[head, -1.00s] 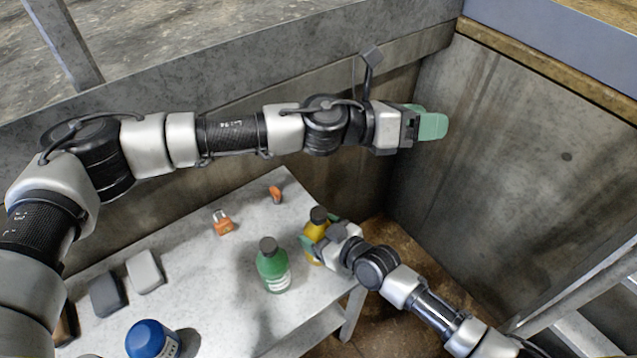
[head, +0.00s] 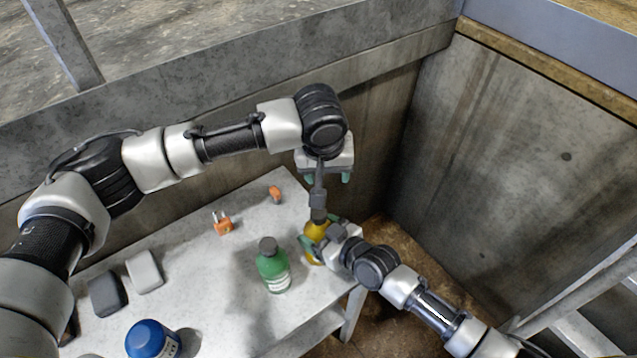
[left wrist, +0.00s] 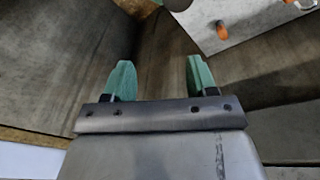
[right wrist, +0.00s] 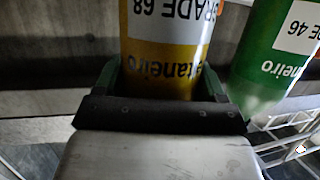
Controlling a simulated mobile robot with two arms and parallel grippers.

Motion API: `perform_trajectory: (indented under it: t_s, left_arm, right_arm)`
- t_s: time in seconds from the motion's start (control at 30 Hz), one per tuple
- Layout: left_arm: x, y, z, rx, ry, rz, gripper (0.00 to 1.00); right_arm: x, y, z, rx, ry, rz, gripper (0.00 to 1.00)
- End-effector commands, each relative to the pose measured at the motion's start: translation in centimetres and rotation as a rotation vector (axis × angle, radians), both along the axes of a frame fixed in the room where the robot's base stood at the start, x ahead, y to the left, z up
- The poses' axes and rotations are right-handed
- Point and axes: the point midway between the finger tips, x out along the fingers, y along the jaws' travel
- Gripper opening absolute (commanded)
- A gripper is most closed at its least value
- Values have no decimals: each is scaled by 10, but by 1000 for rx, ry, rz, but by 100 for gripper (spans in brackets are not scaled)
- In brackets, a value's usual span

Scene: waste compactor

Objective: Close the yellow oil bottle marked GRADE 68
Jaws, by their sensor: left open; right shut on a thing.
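The yellow oil bottle (head: 314,236) stands at the right end of the grey table, partly hidden by my grippers. In the right wrist view its GRADE 68 label shows on the yellow bottle (right wrist: 168,40). My right gripper (head: 318,243) is shut around the bottle's body; its fingers (right wrist: 168,85) lie on both sides. My left gripper (head: 328,177) is open and empty, above and behind the bottle. In the left wrist view my left gripper's green fingers (left wrist: 158,78) are apart with nothing between them.
A green bottle (head: 273,266), marked GRADE 46 in the right wrist view (right wrist: 278,50), stands just left of the yellow one. A blue-capped container (head: 150,339), an orange padlock (head: 223,223), a small orange item (head: 275,194) and grey blocks (head: 145,271) share the table (head: 205,285). Concrete walls stand behind.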

Motion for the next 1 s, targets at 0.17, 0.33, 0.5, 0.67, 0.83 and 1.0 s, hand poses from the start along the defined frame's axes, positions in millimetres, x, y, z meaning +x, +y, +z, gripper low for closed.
perform_trajectory:
  t_s: [0.17, 0.33, 0.5, 0.67, 0.83, 1.0]
  left_arm:
    - [-26, 13, -3, 53, 174, 190, 57]
    - [-33, 17, -2, 74, 217, 242, 57]
    - [-33, 17, -3, 73, 217, 243, 57]
    - [-32, 17, -5, 74, 216, 242, 57]
    - [-33, 17, -22, 74, 218, 242, 57]
    - [-32, 17, -50, 75, 217, 242, 57]
  right_arm:
    - [0, 0, -1, -1, 1, 0, 4]
    - [0, 0, -1, -1, 1, 0, 4]
    - [0, 0, -1, -1, 2, 1, 4]
    - [0, 0, -1, -1, 1, 1, 4]
    - [0, 0, -1, -1, 1, 1, 4]
    - [0, 0, -1, -1, 1, 1, 4]
